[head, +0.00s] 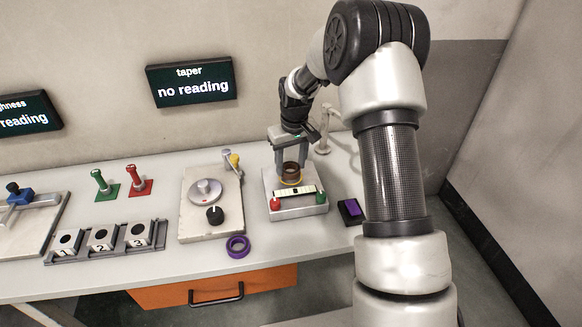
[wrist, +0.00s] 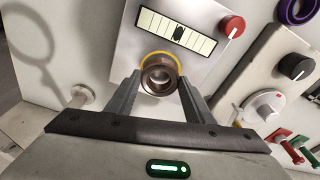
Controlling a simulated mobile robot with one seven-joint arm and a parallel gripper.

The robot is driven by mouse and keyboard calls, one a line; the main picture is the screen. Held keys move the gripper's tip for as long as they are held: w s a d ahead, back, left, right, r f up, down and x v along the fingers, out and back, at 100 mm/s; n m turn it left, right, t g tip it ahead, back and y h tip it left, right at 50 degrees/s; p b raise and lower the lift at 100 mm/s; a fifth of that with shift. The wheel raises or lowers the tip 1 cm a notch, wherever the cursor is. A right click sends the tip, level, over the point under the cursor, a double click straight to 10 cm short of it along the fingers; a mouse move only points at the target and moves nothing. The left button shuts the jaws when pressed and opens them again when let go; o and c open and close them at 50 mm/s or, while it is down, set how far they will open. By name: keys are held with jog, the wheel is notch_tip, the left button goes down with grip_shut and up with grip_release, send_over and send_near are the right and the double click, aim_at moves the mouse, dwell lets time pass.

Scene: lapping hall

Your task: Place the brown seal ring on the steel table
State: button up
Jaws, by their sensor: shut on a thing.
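The brown seal ring (head: 291,170) is between the two fingers of my gripper (head: 291,174), which is shut on it. In the wrist view the brown seal ring (wrist: 158,76) shows between the fingertips of my gripper (wrist: 158,82), its hole facing the camera. It is at a yellow circle (wrist: 151,57) on a pale gauge block (head: 298,210); I cannot tell whether it touches the block. A round steel disc (head: 205,190), possibly the steel table, lies bare on a plate to the left.
A purple ring (head: 238,247) lies on the bench (head: 150,270) near its front edge. The block has a red knob (head: 275,204) and a level strip (head: 296,192). A black knob (head: 214,215) and a yellow-tipped post (head: 233,160) flank the disc. A curved stand (head: 323,140) rises behind my gripper.

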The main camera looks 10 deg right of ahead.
jog(key=shift+f, duration=0.6)
jog(key=shift+f, duration=0.2)
jog(key=o, duration=1.1)
jog(key=shift+c, duration=0.2)
